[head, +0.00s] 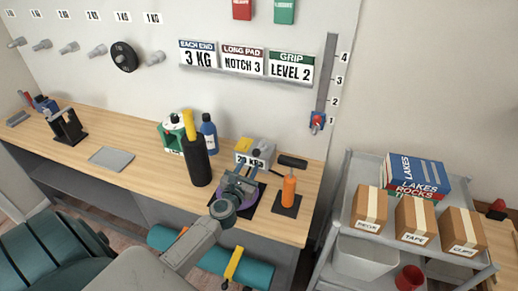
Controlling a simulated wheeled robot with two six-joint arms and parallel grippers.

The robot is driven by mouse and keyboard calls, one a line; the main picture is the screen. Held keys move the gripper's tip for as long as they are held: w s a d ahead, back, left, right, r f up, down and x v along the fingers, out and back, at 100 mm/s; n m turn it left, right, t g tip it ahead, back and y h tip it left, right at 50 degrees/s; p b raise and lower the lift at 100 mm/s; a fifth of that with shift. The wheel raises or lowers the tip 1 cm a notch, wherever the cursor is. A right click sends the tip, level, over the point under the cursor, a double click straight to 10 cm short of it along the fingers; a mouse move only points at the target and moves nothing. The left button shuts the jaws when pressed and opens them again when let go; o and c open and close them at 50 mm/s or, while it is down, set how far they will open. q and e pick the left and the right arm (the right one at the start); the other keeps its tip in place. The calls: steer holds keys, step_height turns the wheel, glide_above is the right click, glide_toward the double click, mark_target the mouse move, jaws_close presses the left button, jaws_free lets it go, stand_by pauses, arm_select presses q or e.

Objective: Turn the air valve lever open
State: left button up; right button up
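No part in the head view is clearly marked as an air valve. A yellow lever-like bar (233,263) stands tilted at the front of a horizontal teal cylinder (257,271) below the bench front; I cannot tell whether it is the valve lever. My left gripper (243,180) is over the right part of the bench, above a purple disc on a dark mat (247,206). It is above and behind the yellow bar and apart from it. Its fingers overlap with things behind, so its opening is unclear. My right gripper is not in view.
A black cylinder (195,163) with a yellow top, a blue bottle (208,133) and an orange-handled tool (289,190) stand near the gripper on the bench (120,133). A grey cart (345,205) with boxes stands at right. The bench's left middle is mostly clear.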

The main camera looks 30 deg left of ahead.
mark_target(256, 154)
arm_select(q)
steer(key=x, duration=1)
steer(key=shift+w, duration=0.2)
